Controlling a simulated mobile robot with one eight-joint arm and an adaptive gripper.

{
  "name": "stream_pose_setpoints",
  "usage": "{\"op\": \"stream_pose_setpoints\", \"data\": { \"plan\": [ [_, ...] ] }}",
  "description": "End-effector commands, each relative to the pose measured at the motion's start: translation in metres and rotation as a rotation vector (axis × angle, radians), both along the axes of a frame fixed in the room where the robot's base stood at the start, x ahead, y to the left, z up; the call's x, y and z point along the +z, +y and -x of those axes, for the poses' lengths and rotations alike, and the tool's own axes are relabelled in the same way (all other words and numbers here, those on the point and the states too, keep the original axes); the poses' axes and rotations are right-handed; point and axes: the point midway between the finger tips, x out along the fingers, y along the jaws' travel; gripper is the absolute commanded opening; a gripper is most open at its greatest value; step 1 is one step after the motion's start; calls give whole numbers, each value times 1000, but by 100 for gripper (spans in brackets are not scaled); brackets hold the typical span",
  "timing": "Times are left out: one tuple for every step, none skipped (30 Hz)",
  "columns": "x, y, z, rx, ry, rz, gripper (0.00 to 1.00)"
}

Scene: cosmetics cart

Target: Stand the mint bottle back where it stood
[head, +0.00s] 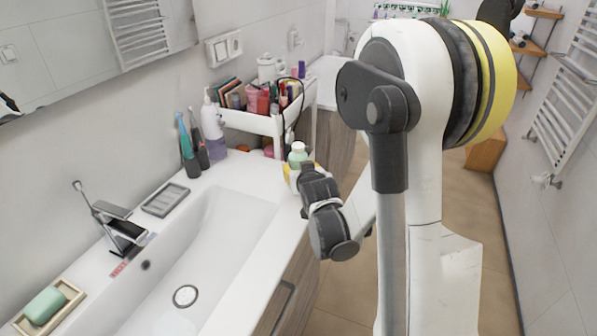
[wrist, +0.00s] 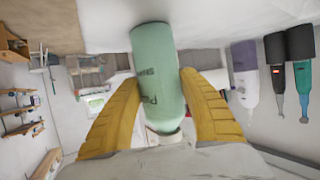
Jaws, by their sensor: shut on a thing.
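The mint bottle (head: 297,152) shows in the head view at the right end of the white washbasin counter, in front of the cart. Its light cap end points up, and its lower part is hidden by my gripper (head: 300,178). In the wrist view, which looks upside down, the green bottle (wrist: 158,70) is between the two yellow fingers of my gripper (wrist: 158,90). The fingers are shut on its sides. Its base points to the white counter (wrist: 205,20) there; whether it touches the counter I cannot tell.
A white cart (head: 250,122) full of cosmetics stands behind the bottle. A purple and white pump bottle (head: 212,130) and electric toothbrushes (head: 187,150) stand left of it. The basin (head: 215,245), tap (head: 120,230), grey dish (head: 166,199) and soap tray (head: 66,290) lie nearer.

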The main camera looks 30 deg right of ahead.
Motion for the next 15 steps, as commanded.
{"op": "stream_pose_setpoints", "data": {
  "plan": [
    [1, 0, 0, 0, 0, 0, 16],
    [2, 0, 0, 0, 0, 0, 16],
    [2, 0, 0, 0, 0, 0, 16],
    [1, 0, 0, 0, 0, 0, 16],
    [0, 0, 0, 0, 0, 0, 16],
    [-1, 0, 0, 0, 0, 0, 16],
    [-2, 0, 0, 0, 0, 0, 16],
    [-3, 0, 0, 0, 0, 0, 16],
    [-2, 0, 0, 0, 0, 0, 60],
    [-2, 0, 0, 0, 0, 0, 68],
    [-1, 0, 0, 0, 0, 0, 68],
    [-1, 0, 0, 0, 0, 0, 68],
    [-1, 0, 0, 0, 0, 0, 68],
    [-1, 0, 0, 0, 0, 0, 68],
    [-1, 0, 0, 0, 0, 0, 68]
  ]
}}
